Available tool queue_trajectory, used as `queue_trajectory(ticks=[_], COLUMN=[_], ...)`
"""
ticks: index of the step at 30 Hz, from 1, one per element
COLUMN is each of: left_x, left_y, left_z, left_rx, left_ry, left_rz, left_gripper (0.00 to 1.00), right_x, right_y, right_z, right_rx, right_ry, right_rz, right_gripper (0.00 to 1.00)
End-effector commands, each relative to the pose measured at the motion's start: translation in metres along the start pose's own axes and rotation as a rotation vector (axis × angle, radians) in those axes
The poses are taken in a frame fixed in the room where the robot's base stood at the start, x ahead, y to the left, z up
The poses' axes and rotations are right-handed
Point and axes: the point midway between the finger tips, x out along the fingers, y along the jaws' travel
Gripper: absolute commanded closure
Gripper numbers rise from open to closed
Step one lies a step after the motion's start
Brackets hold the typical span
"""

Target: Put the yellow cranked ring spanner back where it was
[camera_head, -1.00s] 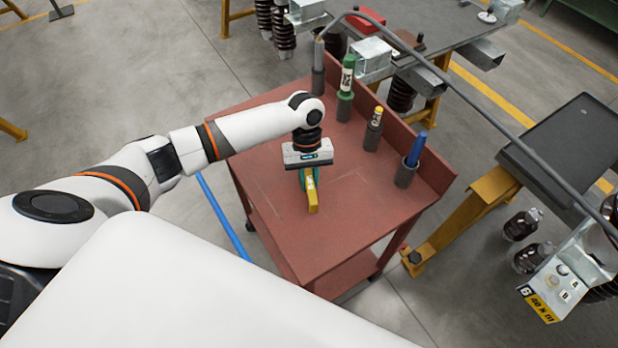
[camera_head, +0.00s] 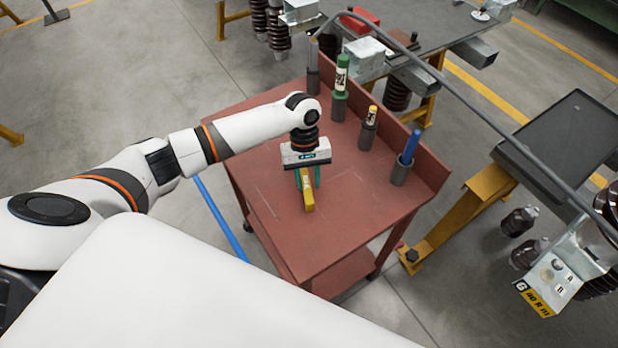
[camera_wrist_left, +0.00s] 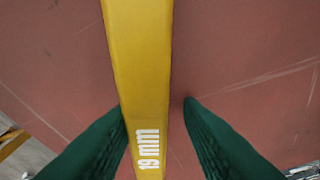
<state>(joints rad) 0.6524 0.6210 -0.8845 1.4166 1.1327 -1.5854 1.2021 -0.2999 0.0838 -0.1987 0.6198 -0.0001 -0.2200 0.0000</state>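The yellow cranked ring spanner (camera_head: 308,197) is on the red-brown top of the trolley, below my left gripper. Its flat yellow shank (camera_wrist_left: 140,70), marked "19 mm", fills the middle of the left wrist view. My left gripper (camera_head: 307,178) points down over it with its two green fingers apart, one on each side of the shank. In the left wrist view a gap shows between the shank and the right finger; the left finger appears close to the shank's edge. The spanner's far end is hidden under the gripper. My right gripper is not in view.
The trolley top (camera_head: 350,210) is clear around the spanner.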

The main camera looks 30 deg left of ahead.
Motion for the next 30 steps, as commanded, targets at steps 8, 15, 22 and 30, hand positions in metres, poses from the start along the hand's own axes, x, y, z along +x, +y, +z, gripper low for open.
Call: queue_trajectory(ticks=[8,15,22,30], left_x=[-0.028,-0.085,-0.117,-0.123], left_y=[0.007,0.004,0.003,0.003], left_z=[-0.003,-0.003,-0.003,-0.004], left_rx=[-0.006,-0.004,-0.003,-0.003], left_ry=[0.009,0.009,0.010,0.011], left_rz=[0.025,0.019,0.017,0.018], left_gripper=[0.59,0.59,0.59,0.59], right_x=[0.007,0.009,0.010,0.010], right_y=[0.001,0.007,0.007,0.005], right_z=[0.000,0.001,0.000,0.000], right_rx=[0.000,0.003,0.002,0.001], right_ry=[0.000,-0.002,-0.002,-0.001], right_rz=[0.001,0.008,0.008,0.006], right_gripper=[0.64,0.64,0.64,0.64])
